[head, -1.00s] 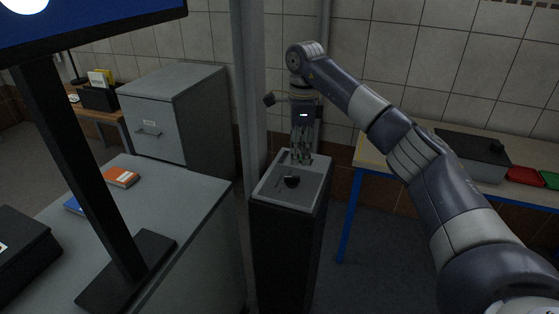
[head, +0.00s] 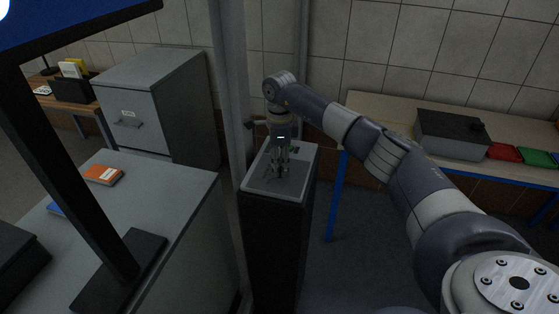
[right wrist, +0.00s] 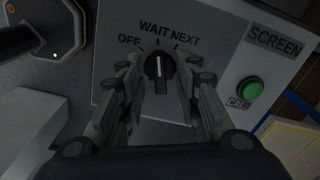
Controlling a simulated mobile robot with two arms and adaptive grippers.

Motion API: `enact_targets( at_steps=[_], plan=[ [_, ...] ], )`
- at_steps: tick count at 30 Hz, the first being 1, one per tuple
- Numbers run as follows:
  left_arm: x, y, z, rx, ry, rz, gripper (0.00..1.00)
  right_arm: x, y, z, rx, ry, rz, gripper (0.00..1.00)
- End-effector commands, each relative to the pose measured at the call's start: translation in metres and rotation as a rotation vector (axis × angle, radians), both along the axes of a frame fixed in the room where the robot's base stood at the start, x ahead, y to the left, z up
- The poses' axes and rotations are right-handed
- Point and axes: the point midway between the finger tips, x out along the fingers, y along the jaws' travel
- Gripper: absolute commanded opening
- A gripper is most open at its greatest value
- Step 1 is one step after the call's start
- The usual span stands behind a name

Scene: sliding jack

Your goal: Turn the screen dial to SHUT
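The black screen dial (right wrist: 158,72) is on a light panel marked SCREEN in the right wrist view. Its white line points up to a tick by WAIT. OFF and NEXT are readable; no SHUT label shows, and my right finger covers part of the panel's right side. My right gripper (right wrist: 160,85) is open, with its fingers apart on either side of the dial and gaps showing. In the head view my right gripper (head: 280,172) points down at the top of the dark pedestal (head: 272,235) and hides the dial. My left gripper is not in view.
A green CALL button (right wrist: 251,88) is right of the dial. A grey post (head: 230,100) stands just behind the pedestal. A desk with a monitor stand (head: 75,170) is left; a bench with a grey box (head: 452,135) and trays is right.

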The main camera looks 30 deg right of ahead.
Motion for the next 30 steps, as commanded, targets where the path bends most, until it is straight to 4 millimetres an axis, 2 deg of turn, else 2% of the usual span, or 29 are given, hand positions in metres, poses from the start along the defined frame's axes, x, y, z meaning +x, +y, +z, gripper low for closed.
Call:
enact_targets(
  at_steps=[3, 8, 12, 19, 30],
  plan=[
    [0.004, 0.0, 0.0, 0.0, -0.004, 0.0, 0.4, 0.0, 0.0, -0.002, 0.001, 0.0, 0.0, 0.31],
    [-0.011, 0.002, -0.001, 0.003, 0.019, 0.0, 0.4, 0.0, 0.0, -0.002, 0.001, 0.0, 0.0, 0.31],
    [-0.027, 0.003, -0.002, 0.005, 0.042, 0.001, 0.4, 0.0, 0.0, -0.002, 0.0, 0.0, 0.0, 0.0],
    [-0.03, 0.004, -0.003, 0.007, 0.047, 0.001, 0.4, 0.0, 0.0, -0.001, 0.0, -0.001, -0.001, 0.0],
    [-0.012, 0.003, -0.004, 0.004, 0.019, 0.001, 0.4, 0.001, -0.001, -0.001, 0.0, -0.002, -0.113, 0.0]
  ],
)
